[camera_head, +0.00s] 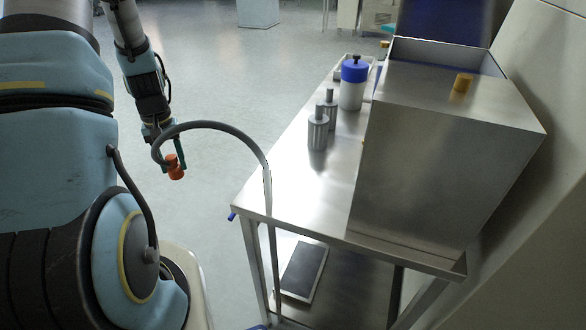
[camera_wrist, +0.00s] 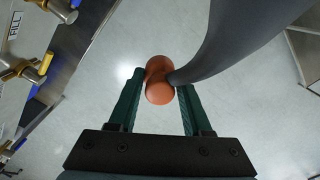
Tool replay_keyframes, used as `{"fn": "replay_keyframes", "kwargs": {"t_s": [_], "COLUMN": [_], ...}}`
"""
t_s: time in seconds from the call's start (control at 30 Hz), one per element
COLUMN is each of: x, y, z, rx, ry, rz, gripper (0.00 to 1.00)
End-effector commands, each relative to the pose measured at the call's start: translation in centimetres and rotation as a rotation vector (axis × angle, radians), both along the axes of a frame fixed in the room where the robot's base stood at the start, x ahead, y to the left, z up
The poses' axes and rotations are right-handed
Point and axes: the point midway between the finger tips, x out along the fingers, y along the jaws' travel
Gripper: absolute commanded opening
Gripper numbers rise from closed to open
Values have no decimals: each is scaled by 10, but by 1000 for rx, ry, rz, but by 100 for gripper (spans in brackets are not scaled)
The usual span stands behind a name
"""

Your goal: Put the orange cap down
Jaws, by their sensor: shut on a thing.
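The orange cap (camera_head: 175,168) is held between the fingers of my gripper (camera_head: 172,160) at the left of the head view, over open floor and left of the steel table. In the wrist view the orange cap (camera_wrist: 158,80) sits between the tips of the two green fingers of my gripper (camera_wrist: 158,92). The gripper is shut on it. A grey hose (camera_wrist: 225,45) crosses close to the cap and hides a little of its right side.
A steel table (camera_head: 290,190) stands right of my gripper, with its front left part bare. On it are grey metal cylinders (camera_head: 318,130), a white bottle with a blue top (camera_head: 353,85) and a large steel box (camera_head: 440,150). A yellow-orange piece (camera_head: 463,83) is on the box.

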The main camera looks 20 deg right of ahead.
Motion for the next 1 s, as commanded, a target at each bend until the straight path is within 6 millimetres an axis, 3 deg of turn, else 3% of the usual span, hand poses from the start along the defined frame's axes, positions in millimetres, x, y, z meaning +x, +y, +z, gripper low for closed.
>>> {"fn": "replay_keyframes", "kwargs": {"t_s": [0.27, 0.47, 0.8, 1.0], "x": [-1, -11, -60, -94], "y": [-50, -113, -232, -280], "z": [18, 41, 87, 109], "rx": [9, 14, 7, -3], "ry": [-1, -3, -4, -4], "rz": [-108, -243, -502, -617], "gripper": [0, 0, 0, 0]}}
